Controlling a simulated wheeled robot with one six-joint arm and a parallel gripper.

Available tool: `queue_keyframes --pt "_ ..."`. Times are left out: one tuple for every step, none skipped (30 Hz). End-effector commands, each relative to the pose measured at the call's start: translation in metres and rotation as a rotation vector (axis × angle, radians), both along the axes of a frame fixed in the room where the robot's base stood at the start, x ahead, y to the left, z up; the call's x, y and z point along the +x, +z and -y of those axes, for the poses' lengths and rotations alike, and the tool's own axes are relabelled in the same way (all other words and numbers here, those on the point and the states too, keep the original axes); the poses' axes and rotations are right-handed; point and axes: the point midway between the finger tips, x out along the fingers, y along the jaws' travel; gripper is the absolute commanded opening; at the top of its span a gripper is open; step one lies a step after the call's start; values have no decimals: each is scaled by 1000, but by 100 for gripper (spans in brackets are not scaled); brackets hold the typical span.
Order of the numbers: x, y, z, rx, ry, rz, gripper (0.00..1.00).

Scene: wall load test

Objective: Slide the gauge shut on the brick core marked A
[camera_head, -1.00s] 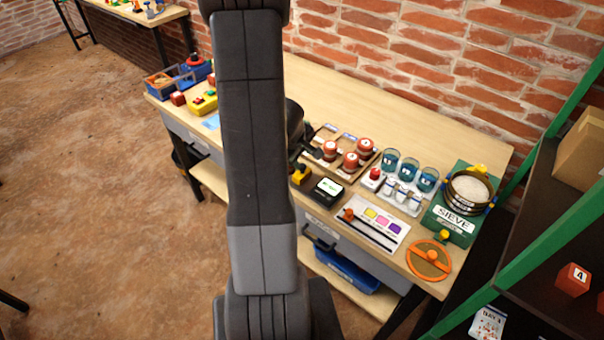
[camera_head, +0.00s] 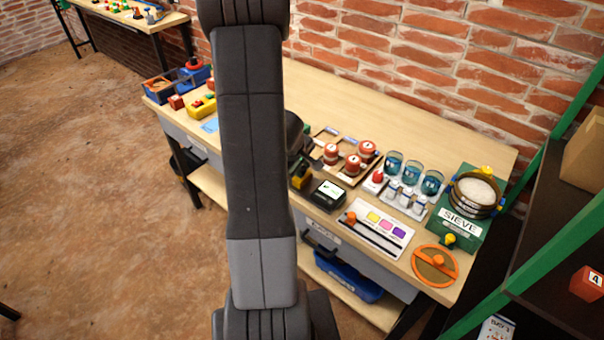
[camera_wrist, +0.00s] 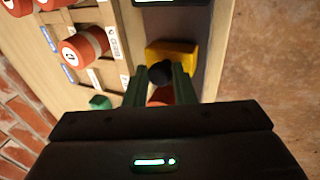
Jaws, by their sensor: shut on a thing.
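My gripper (camera_wrist: 160,80) has its two green fingers closed around a dark round knob (camera_wrist: 160,72). The knob sits against a yellow block (camera_wrist: 172,52), which looks like part of the gauge. A red rounded piece (camera_wrist: 160,97) shows between the fingers, mostly hidden, so I cannot tell whether it is core A. In the head view the yellow piece (camera_head: 301,174) stands left of a black display box (camera_head: 328,194), and my arm hides most of the gripper.
Right of the tray are blue glasses (camera_head: 412,172), a white slider panel (camera_head: 375,228), a green sieve stand (camera_head: 450,222) and an orange disc (camera_head: 435,264). Bins (camera_head: 157,88) stand at the left. The bench's back strip is clear; a green-framed shelf (camera_head: 530,270) borders the right.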

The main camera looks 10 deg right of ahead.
Motion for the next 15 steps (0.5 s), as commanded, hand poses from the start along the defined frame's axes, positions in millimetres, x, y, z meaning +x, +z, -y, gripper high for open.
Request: queue_keyframes --pt "-1 -1 0 1 -2 -2 3" --pt "-1 -1 0 1 -2 -2 3" --pt "-1 -1 0 0 -2 -3 3" --pt "-1 -1 0 0 -2 -3 3" --pt "-1 -1 0 0 -2 -3 3" --pt "-1 -1 0 0 -2 -3 3" --pt "-1 -1 0 0 -2 -3 3" --pt "-1 -1 0 0 -2 -3 3" --pt "-1 -1 0 0 -2 -3 3" --pt "-1 -1 0 0 -2 -3 3" --pt "0 -1 0 0 -2 -3 3" --pt "0 -1 0 0 -1 -3 3" --pt "1 -1 -1 0 -1 -3 3" --pt "1 -1 -1 0 -1 -3 3" --pt "2 -1 -2 0 -1 -3 3"
